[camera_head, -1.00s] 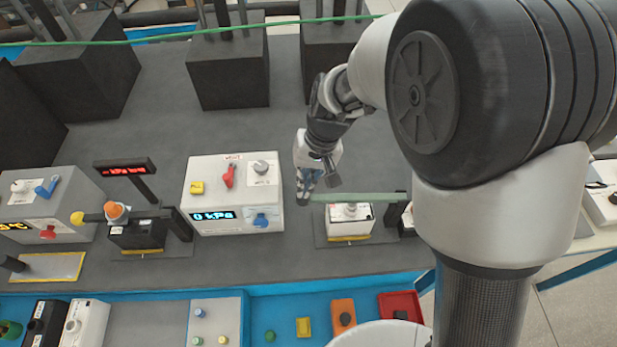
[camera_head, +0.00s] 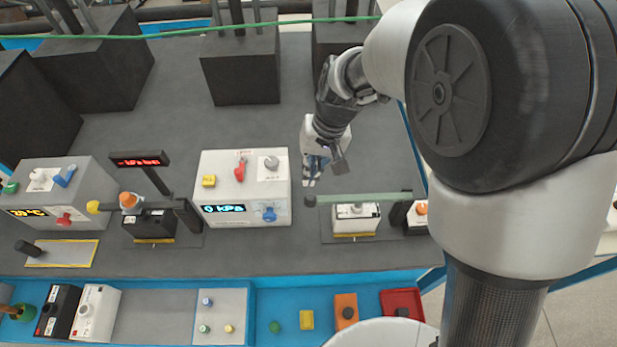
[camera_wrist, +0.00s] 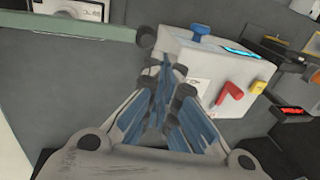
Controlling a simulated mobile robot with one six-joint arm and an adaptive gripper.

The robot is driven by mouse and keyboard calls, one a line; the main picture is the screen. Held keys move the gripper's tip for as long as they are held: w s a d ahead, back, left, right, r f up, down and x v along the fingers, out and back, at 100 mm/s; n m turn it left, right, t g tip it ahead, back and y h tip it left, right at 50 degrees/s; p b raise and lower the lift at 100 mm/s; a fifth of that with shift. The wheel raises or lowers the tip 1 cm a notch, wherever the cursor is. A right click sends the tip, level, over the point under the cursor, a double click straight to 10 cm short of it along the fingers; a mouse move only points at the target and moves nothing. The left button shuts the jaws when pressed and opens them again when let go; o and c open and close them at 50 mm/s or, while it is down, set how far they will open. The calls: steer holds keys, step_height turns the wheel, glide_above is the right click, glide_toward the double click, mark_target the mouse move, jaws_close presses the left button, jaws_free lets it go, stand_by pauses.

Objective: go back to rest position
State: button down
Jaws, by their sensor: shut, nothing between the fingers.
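My gripper (camera_head: 311,181) hangs over the grey workbench, just right of the white kPa box, with its fingers pointing down. It also shows in the wrist view (camera_wrist: 162,75), where its blue-padded fingers converge and hold nothing. The white kPa box (camera_head: 222,165) has a yellow knob, a red lever, a grey knob, a blue valve and a lit display. The same box (camera_wrist: 205,100) lies right of the fingertips in the wrist view. A pale green bar (camera_head: 352,198) runs just below and right of the gripper, and in the wrist view (camera_wrist: 75,30) it ends near the fingertips. They look apart.
Black blocks (camera_head: 240,70) stand at the back of the bench. A green cable (camera_head: 190,33) crosses above. A small sign with red digits (camera_head: 139,159) and a grey box (camera_head: 60,195) stand at left. The bench between the boxes and black blocks is clear.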

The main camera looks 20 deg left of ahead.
steer(key=a+p+v, duration=0.1)
steer(key=v, duration=0.5)
steer(key=shift+s+r, duration=0.15)
steer(key=shift+r, duration=0.45)
steer(key=shift+a, duration=0.1)
